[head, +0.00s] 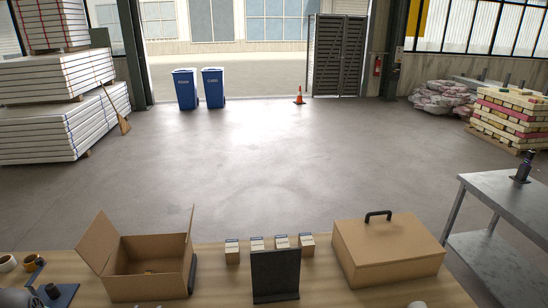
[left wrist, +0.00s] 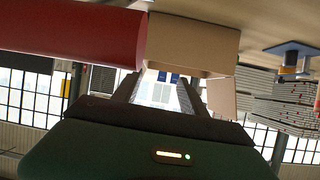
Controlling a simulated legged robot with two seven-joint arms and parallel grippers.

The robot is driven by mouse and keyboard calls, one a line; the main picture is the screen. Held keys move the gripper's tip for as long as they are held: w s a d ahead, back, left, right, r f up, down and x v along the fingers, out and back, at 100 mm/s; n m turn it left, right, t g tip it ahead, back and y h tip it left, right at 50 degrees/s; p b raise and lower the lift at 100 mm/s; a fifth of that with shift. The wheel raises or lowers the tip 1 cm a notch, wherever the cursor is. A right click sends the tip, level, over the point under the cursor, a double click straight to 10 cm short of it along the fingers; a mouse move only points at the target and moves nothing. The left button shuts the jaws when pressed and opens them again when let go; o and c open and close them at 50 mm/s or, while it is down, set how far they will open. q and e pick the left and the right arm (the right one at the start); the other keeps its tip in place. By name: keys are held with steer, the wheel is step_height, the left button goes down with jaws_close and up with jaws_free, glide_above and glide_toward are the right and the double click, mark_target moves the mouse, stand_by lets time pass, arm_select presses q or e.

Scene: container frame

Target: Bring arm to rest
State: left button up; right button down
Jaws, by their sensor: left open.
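My left gripper (left wrist: 157,84) shows in the left wrist view, with its two dark fingers apart and nothing between them. That view is upside down, and the green gripper body fills its lower part. The fingers point toward the bright doorway and the blue bins. The open cardboard box (left wrist: 190,45) is near the fingers in that view; it also shows in the head view (head: 150,265) on the table. I cannot tell whether the gripper touches it. Neither gripper can be made out in the head view, and my right gripper is not seen.
The wooden table (head: 215,290) also bears a closed case (head: 388,255), a black upright panel (head: 275,275), several small boxes (head: 257,245) and a blue tape holder (head: 58,295). A red rounded object (left wrist: 70,32) is close in the wrist view. A metal table (head: 510,200) stands right. The floor beyond is clear.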

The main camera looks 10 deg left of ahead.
arm_select(q)
steer(key=s+d+r+m+g+h, duration=0.15)
steer(key=s+d+g, duration=0.4)
steer(key=d, duration=0.75)
steer(key=s+d+r+m+g+h, duration=0.15)
steer(key=s+d+g, duration=0.4)
steer(key=d, duration=0.75)
step_height(320, 180, down, 6)
steer(key=s+t+b, duration=0.1)
steer(key=s+b, duration=0.1)
steer(key=b, duration=0.4)
steer(key=shift+s+a+r, duration=0.2)
steer(key=shift+s+a, duration=0.05)
steer(key=shift+s, duration=0.15)
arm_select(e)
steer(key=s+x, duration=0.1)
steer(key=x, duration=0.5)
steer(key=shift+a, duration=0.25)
